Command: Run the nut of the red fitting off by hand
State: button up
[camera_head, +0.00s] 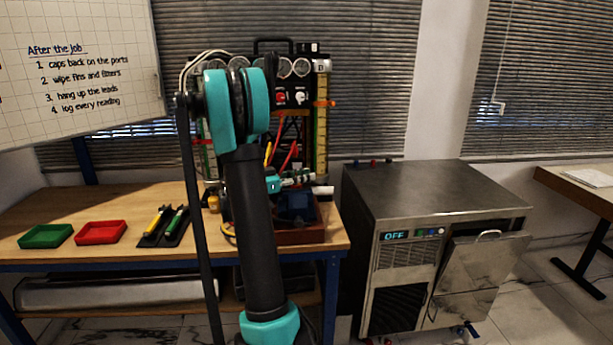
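My arm stands in the middle of the view and covers much of the gauge rig (320,130). Its teal wrist shows to the right of the dark link, by the lower part of the rig. My gripper (299,180) is a small grey shape there, and I cannot tell if its fingers are open or shut. Small red (374,163) and blue (388,160) parts show at the back left edge of the steel machine's top. I cannot tell which is the red fitting, and no nut is clear.
The wooden bench (110,245) carries a green tray (45,236), a red tray (100,232) and a dark mat (160,240) with yellow and green tools. The steel machine (440,190) reads OFF, and its front panel (480,270) hangs tilted out. Its top is mostly clear.

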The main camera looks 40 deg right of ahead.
jog(key=shift+s+d, duration=0.1)
jog(key=shift+d, duration=0.3)
grip_shut()
